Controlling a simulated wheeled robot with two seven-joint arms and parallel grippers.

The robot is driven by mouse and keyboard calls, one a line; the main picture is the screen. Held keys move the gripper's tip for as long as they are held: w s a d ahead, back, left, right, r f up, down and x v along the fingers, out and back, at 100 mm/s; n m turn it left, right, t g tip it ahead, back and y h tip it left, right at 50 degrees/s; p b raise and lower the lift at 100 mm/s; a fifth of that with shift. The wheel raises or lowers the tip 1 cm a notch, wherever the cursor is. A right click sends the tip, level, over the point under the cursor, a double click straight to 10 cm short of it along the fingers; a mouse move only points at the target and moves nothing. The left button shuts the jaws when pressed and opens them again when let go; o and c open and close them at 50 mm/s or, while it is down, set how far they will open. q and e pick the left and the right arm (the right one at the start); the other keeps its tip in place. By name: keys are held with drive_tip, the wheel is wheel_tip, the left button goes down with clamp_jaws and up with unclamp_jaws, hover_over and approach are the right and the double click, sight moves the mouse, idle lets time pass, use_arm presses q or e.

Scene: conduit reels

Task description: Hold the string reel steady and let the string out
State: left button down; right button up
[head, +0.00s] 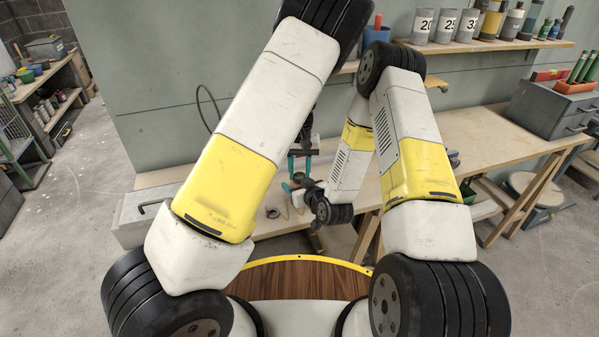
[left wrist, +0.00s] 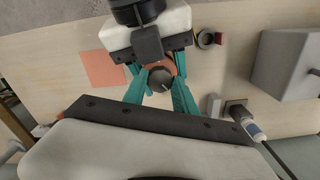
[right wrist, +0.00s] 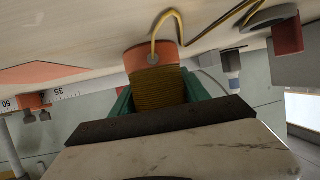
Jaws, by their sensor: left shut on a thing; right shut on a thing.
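The string reel (right wrist: 155,90) has an orange end and yellow-brown string wound round it. In the right wrist view it sits between the teal fingers of my right gripper (right wrist: 160,100), which is shut on it. Yellow string (right wrist: 171,14) leaves the reel's orange end in a bend and runs off to the upper right. In the left wrist view my left gripper (left wrist: 160,92) is shut on a dark round knob (left wrist: 160,79) at the reel, with the reel's orange part (left wrist: 171,63) just behind. In the head view the arms largely hide the reel.
A flat orange square (left wrist: 103,68) lies on the pale bench (head: 480,148). A dark ring-shaped piece (left wrist: 206,39) and a large grey box (left wrist: 285,62) stand to the right in the left wrist view. Numbered canisters (head: 445,26) line the shelf behind.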

sight(300, 175)
use_arm(q)
drive_tip(key=n, duration=0.4)
drive_tip(key=shift+n, duration=0.3)
drive_tip(key=c, duration=1)
unclamp_jaws()
drive_tip(key=shift+o, duration=0.2)
drive_tip(key=shift+r, duration=0.1)
wheel_tip(300, 175, up, 12)
use_arm(e)
drive_tip(key=o, duration=1.7)
drive_tip(key=shift+c, duration=0.2)
